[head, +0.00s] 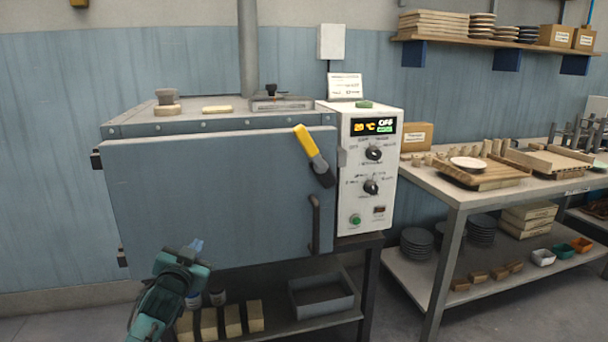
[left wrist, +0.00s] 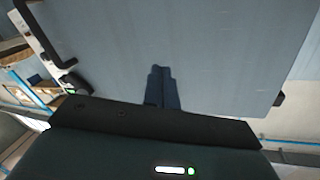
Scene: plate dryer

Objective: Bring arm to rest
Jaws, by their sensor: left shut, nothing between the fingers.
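My left gripper (head: 195,246) is in the lower left of the head view, in front of the dryer's closed door (head: 210,195). It is shut with nothing between its fingers, and its fingers (left wrist: 162,88) also show together in the left wrist view, with the grey door (left wrist: 200,50) beyond them. I cannot tell whether the fingertips touch the door. The dryer's yellow-tipped latch handle (head: 312,152) is at the door's upper right, and a dark pull handle (head: 316,222) is below it. The control panel (head: 368,170) has a lit display. My right gripper is not in view.
A workbench (head: 450,190) with boards and a plate stands at the right. The stand's lower shelf holds a grey tray (head: 322,294) and several pale blocks (head: 232,318). A wall shelf (head: 490,42) is at the upper right. Open floor shows between stand and bench.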

